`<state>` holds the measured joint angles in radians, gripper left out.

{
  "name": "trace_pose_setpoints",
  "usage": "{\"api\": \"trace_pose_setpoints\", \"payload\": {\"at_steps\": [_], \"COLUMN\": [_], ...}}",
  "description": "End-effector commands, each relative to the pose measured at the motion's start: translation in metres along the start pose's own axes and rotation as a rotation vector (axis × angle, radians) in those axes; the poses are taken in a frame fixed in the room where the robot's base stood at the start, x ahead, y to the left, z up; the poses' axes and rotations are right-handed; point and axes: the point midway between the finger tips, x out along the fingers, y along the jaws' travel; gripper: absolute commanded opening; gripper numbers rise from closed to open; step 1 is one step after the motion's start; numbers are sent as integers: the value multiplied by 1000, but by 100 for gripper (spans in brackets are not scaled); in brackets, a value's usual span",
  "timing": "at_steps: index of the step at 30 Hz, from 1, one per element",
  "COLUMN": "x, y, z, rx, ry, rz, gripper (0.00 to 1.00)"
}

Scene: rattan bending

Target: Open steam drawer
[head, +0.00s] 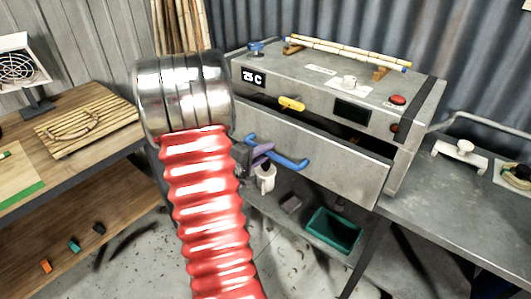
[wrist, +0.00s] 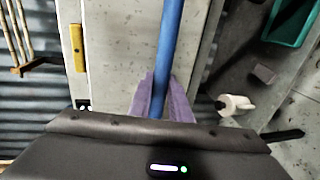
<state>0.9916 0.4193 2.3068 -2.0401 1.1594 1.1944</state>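The steam drawer (head: 330,158) is the grey front panel of the metal steam box (head: 315,75). A dark gap shows along its top edge, so it stands a little way out of the box. Its blue bar handle (head: 290,162) runs across the front; it also shows in the wrist view (wrist: 170,45). My gripper (head: 262,150) is at the left part of the handle. In the wrist view, its purple fingers (wrist: 162,98) lie close on both sides of the bar and appear shut on it.
Bamboo poles (head: 345,54) lie on top. A teal bin (head: 333,231) is on the shelf below. A wooden bench (head: 75,150) stands left; bare floor lies in front.

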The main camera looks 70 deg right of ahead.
Motion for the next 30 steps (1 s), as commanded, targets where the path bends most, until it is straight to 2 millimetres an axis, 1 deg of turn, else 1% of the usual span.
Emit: {"api": "trace_pose_setpoints", "payload": {"at_steps": [1,6,15,16,22,26,30], "x": [0,0,0,-4,-2,-8,-20], "y": [-1,-2,-2,-3,-4,-5,-8], "z": [0,0,1,2,0,-4,-10], "rx": [-1,-1,-2,-3,-3,-3,-4], "ry": [0,0,0,1,-1,-1,0], "rz": [-3,-4,-5,-6,-7,-7,-8], "gripper": [11,0,0,0,0,0,0]}}
